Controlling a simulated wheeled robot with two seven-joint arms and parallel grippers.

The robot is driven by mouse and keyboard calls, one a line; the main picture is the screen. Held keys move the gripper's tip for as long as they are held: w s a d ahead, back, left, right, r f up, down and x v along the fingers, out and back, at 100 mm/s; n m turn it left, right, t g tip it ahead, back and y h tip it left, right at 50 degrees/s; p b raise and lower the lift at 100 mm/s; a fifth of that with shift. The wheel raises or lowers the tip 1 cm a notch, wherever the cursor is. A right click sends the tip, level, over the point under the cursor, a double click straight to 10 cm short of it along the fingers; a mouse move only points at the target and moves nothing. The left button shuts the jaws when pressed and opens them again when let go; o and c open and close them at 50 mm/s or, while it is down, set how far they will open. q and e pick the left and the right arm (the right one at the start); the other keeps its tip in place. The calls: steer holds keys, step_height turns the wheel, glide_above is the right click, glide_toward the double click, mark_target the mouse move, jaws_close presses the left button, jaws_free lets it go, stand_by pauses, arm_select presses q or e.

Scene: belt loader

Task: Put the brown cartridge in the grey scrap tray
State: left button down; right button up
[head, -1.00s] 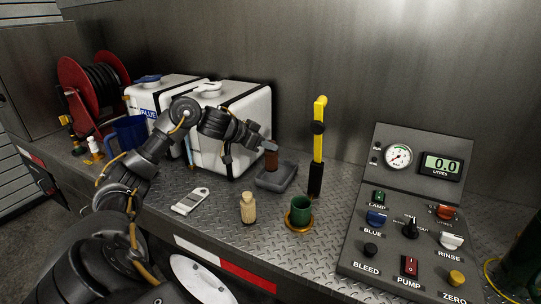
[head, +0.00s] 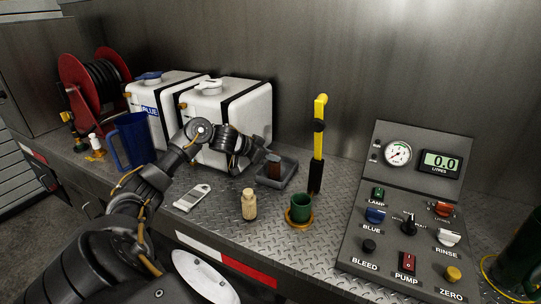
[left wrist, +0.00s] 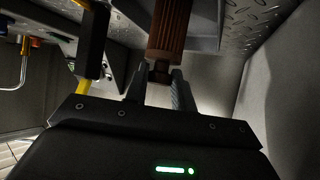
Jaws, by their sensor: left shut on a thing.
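The brown cartridge (head: 273,170) is upright in the head view, over or inside the grey scrap tray (head: 291,176); I cannot tell whether its lower end touches the tray floor. My left gripper (head: 269,156) is shut on the cartridge near its top end. In the left wrist view the fingers (left wrist: 159,82) close on the narrow end of the ribbed brown cartridge (left wrist: 169,30). The cartridge hides part of the tray. My right gripper is not in view.
A white tank (head: 235,105) stands behind my left arm. A yellow-handled tool (head: 319,130) stands right of the tray. A tan bottle (head: 249,205), green cup (head: 300,208) and pale grey device (head: 192,198) are in front. The control panel (head: 410,215) is at right.

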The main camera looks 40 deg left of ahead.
arm_select(q)
steer(key=shift+f, duration=0.15)
steer(key=c, duration=1.5)
jaws_free()
steer(key=o, duration=0.3)
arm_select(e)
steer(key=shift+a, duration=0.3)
arm_select(q)
steer(key=shift+o, duration=0.2)
steer(key=shift+s+a+r, duration=0.1)
steer(key=shift+s+r, duration=0.1)
steer(key=shift+r, duration=0.1)
steer(key=b+v, duration=0.3)
steer(key=v, duration=0.8)
steer(key=shift+s+r, duration=0.2)
steer(key=shift+r, duration=0.05)
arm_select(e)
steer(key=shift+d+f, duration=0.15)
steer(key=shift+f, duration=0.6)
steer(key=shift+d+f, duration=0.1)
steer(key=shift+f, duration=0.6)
arm_select(q)
steer(key=shift+f, duration=0.1)
